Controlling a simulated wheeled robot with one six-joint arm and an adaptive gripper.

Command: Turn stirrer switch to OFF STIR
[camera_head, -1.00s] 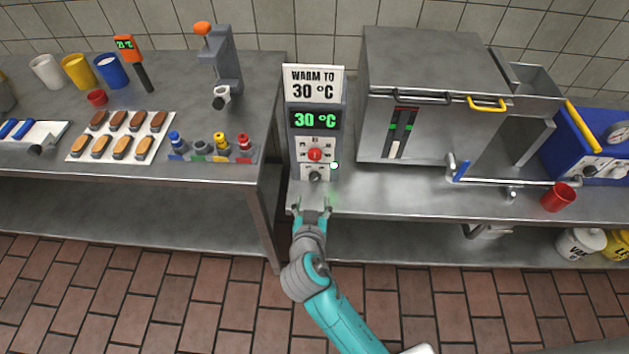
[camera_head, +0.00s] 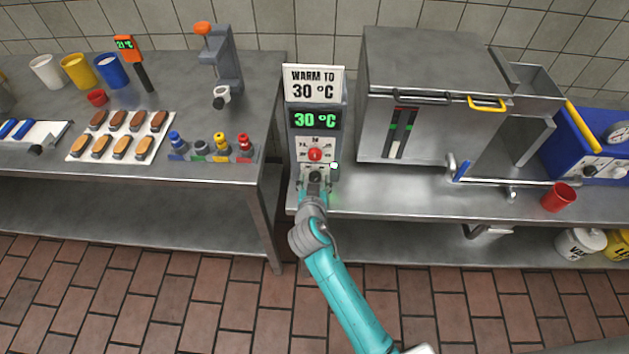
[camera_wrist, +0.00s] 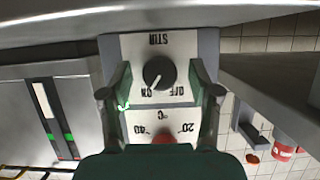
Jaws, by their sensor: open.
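The stirrer switch is a black round knob (camera_wrist: 159,73) on a pale plate under the word STIR, which appears upside down in the wrist view. A light mark on the knob points to the lower left there, toward the small OFF/ON lettering. In the head view the knob (camera_head: 315,177) sits low on the grey control unit (camera_head: 331,150). My gripper (camera_head: 314,188) is open in front of it. In the wrist view its fingers (camera_wrist: 160,92) stand on either side of the knob, with visible gaps. Contact with the plate cannot be told.
A red dial (camera_head: 315,154) sits just above the knob, below a 30 °C display (camera_head: 315,120). A steel box with a lever (camera_head: 460,170) stands to the right. Bottles in a rack (camera_head: 212,150) stand on the left table.

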